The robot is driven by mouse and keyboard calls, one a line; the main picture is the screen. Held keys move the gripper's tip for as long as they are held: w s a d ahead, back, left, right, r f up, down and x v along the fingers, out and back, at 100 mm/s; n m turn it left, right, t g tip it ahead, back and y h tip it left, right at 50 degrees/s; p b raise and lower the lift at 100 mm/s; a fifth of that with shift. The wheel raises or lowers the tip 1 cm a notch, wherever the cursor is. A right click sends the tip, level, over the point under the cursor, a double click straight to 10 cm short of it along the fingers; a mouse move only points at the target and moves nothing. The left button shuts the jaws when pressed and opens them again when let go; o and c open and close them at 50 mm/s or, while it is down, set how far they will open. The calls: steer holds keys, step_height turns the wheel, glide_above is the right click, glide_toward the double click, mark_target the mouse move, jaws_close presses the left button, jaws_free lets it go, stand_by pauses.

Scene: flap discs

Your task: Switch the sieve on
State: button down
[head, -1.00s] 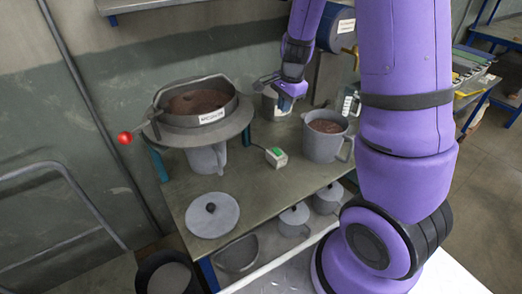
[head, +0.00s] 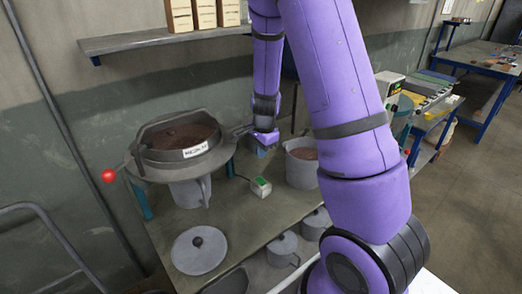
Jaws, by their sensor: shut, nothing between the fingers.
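The sieve (head: 150,168) is a round grey pan with a wide rim, a white label and reddish-brown material inside. A lever with a red ball (head: 108,176) sticks out at its left. A small pale switch box with a green button (head: 261,187) lies on the table to the right of the sieve. My gripper (head: 259,150) is shut and empty, pointing down above and behind the switch box, apart from it in the picture. Its fingertips are small and partly hidden by the wrist. A grey jug (head: 190,192) stands under the sieve.
A grey pot of brown material (head: 301,165) stands right of the switch box, partly behind my arm. A round lid (head: 199,250) lies at the table's front left. A wall shelf (head: 145,41) holds boxes above. The tabletop around the switch box is clear.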

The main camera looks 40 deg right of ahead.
mark_target(259, 178)
steer(key=f, duration=0.6)
steer(key=w+f, duration=0.1)
steer(key=f, duration=0.3)
steer(key=shift+w, duration=0.1)
steer(key=shift+f, duration=0.25)
